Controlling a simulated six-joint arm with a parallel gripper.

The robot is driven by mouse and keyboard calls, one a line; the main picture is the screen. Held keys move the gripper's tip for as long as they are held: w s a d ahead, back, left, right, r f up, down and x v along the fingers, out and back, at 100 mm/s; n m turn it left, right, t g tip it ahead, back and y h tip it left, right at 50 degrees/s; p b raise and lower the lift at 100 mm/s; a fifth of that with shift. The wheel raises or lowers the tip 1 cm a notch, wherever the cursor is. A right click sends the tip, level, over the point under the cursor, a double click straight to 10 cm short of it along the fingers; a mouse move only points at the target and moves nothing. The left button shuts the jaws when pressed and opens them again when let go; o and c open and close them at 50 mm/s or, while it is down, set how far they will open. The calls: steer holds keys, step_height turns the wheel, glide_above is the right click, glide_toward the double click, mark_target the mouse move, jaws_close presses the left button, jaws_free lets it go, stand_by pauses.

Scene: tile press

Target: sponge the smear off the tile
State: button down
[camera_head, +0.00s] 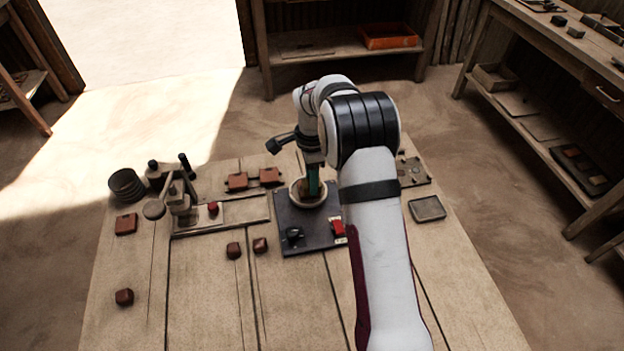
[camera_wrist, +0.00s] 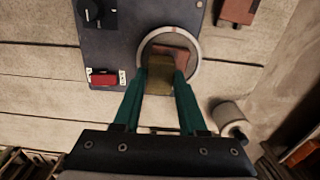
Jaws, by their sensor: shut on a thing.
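My gripper (camera_wrist: 160,80), with green fingers, points down over a round pale-rimmed dish (camera_wrist: 198,62) on a dark plate (camera_wrist: 118,45). It is shut on a yellow-brown sponge (camera_wrist: 159,78). A reddish tile (camera_wrist: 178,50) shows inside the dish, partly covered by the sponge. I cannot tell whether the sponge touches the tile. No smear can be made out. In the head view my gripper (camera_head: 313,183) reaches into the dish (camera_head: 297,201), and my arm hides part of the plate (camera_head: 290,215).
The plate carries a black knob (camera_head: 294,234) and a red switch (camera_head: 338,228). A press (camera_head: 180,198) stands to the left, with several clay pieces (camera_head: 233,250) around. A grey tray (camera_head: 427,208) lies to the right. The front of the table is mostly clear.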

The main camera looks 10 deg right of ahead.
steer(key=shift+w+d, duration=0.1)
steer(key=shift+w, duration=1.85)
steer(key=shift+w+r, duration=0.1)
steer(key=shift+r, duration=0.2)
step_height(320, 180, up, 8)
steer(key=shift+f, duration=0.25)
